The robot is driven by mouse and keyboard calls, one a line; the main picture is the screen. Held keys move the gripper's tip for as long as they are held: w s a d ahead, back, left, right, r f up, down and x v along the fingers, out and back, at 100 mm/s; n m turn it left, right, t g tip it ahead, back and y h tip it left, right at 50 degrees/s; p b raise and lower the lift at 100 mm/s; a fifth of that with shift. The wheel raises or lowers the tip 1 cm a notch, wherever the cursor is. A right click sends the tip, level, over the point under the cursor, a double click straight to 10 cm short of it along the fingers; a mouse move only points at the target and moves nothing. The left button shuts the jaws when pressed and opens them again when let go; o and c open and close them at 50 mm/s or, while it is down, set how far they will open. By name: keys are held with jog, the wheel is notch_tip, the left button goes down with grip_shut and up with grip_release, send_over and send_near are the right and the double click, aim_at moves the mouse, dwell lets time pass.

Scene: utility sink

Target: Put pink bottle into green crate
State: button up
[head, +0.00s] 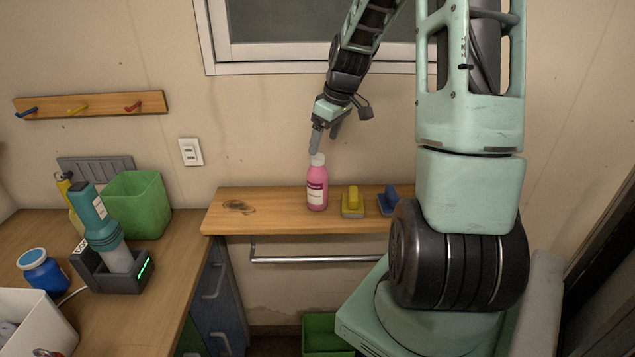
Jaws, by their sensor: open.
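My gripper (326,146) is open and points down just above the bottle's cap. I cannot tell whether a finger touches the cap. One green crate (140,205) stands on the wooden counter at left, behind a teal tool. Another green container (324,335) shows on the floor below the shelf, partly cut off by the picture's lower edge.
A yellow brush (353,203) and a blue brush (388,200) stand right of the bottle. A metal rail (315,259) runs under the shelf. On the counter (165,310) are a teal tool in a charger (110,235), a blue jar (42,270) and a white box (30,325).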

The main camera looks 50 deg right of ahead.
aim_at(316, 167)
jog(key=p+x, duration=0.1)
jog(key=x, duration=0.4)
jog(key=shift+f, duration=0.1)
jog(key=shift+p+x, duration=1.4)
jog(key=shift+x, duration=1.2)
jog(key=shift+d, duration=0.1)
jog(key=c, duration=1.4)
